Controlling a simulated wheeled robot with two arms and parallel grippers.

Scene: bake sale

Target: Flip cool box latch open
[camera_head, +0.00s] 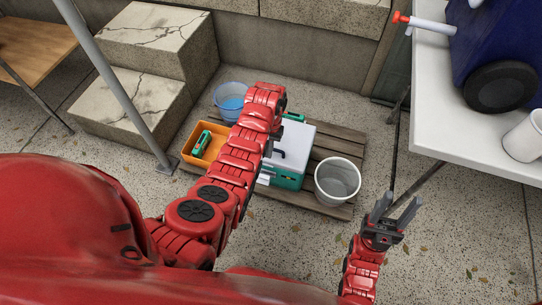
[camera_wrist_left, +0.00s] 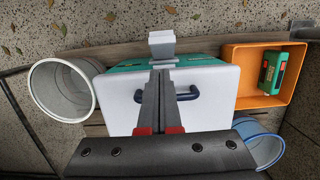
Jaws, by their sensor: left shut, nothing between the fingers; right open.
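The cool box (camera_head: 298,139) has a white lid, a teal body and a dark handle; it sits on a wooden pallet, its lid looking shut. The wrist view shows its lid (camera_wrist_left: 215,85) and a light grey latch (camera_wrist_left: 162,42) at the box edge, standing out from it. My left gripper (camera_wrist_left: 160,74) is shut and empty, over the lid with its tips pointing at the latch and close to it; contact cannot be told. In the head view my left arm covers part of the box. My right gripper (camera_head: 393,212) is open and empty, right of the pallet.
On the pallet (camera_head: 325,208) stand a white bucket (camera_head: 338,180) right of the box, an orange crate (camera_head: 190,151) with a green item (camera_head: 202,144) left of it, and a blue bucket (camera_head: 229,97) behind. A white table (camera_head: 455,125) stands at right. Stone steps (camera_head: 150,45) rise back left.

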